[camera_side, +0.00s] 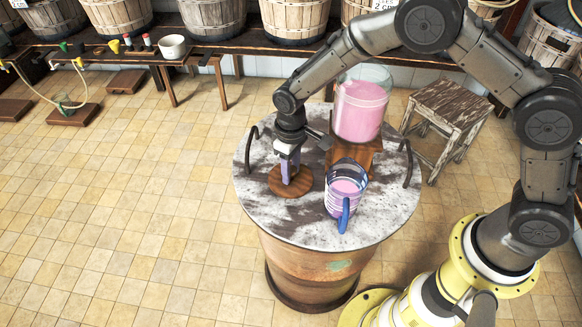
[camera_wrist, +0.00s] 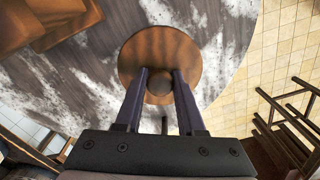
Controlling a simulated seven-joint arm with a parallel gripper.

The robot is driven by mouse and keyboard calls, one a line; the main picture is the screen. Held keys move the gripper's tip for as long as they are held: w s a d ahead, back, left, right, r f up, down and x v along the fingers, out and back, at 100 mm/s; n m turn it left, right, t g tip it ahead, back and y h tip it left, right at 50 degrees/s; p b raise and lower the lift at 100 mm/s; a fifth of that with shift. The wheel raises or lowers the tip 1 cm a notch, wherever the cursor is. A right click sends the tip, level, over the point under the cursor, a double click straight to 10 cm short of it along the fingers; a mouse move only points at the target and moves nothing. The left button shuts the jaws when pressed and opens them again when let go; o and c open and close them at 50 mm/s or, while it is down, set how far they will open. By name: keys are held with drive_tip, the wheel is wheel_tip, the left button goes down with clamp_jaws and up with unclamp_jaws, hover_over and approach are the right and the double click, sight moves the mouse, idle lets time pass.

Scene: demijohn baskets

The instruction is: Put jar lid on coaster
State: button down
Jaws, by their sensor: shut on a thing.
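The jar lid looks like a round brown wooden disc (camera_wrist: 160,50) with a small dark round knob (camera_wrist: 159,84). My gripper (camera_wrist: 158,92) is shut on the knob, with one purple-grey finger on each side. In the side view my gripper (camera_side: 290,176) points down over the disc (camera_side: 291,189), at the left part of the round tabletop. I cannot tell whether the disc touches the tabletop. I cannot make out a separate coaster; one may be hidden under the disc.
A glass jar of pink liquid (camera_side: 361,106) stands on a brown wooden block (camera_side: 358,152) behind right. A glass mug with a blue handle (camera_side: 345,190) stands close right of the disc. Dark curved handles (camera_side: 252,146) rise at the tabletop's (camera_side: 300,229) sides. Its front left is clear.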

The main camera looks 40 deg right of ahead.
drive_tip(key=shift+f, duration=0.2)
drive_tip(key=shift+c, duration=2.2)
unclamp_jaws()
drive_tip(key=shift+r, duration=0.1)
wheel_tip(320, 180, up, 14)
drive_tip(key=shift+f, duration=0.2)
